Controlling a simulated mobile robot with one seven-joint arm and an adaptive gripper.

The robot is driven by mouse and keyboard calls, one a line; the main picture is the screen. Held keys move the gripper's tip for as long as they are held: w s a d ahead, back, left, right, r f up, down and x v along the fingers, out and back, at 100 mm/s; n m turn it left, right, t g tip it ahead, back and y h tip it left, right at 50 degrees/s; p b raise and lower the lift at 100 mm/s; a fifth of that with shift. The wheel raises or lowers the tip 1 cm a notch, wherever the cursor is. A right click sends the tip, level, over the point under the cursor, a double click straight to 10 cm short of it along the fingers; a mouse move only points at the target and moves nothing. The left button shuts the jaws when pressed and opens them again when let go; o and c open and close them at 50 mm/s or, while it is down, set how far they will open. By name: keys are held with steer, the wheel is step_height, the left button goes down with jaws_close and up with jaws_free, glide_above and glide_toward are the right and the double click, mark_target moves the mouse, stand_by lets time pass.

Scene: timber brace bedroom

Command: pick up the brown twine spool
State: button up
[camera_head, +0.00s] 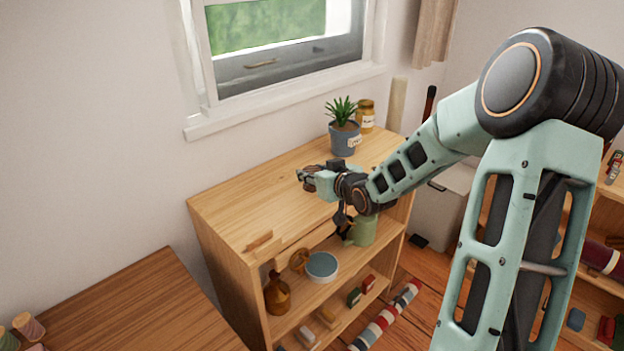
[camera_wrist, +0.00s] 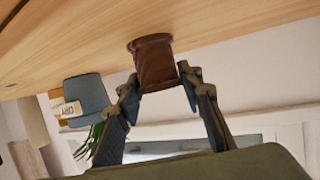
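The brown twine spool (camera_wrist: 155,62) stands with one end on the pale wooden top of the shelf unit (camera_wrist: 75,40), which shows upside down in the wrist view. My gripper (camera_wrist: 160,80) has a fingertip at each side of the spool's free end. The fingertips are about a spool's width apart, and I cannot tell if they press on it. In the head view my gripper (camera_head: 306,178) is low over the middle of the shelf top (camera_head: 240,210).
A potted plant (camera_head: 343,137) and a jar (camera_head: 366,115) stand at the back of the shelf top. A small wooden piece (camera_head: 259,241) lies at its front left. Lower shelves hold a brown bottle (camera_head: 277,294) and a green can (camera_head: 362,231). The left part of the top is clear.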

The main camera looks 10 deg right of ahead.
steer(key=c, duration=0.3)
steer(key=shift+r, duration=0.15)
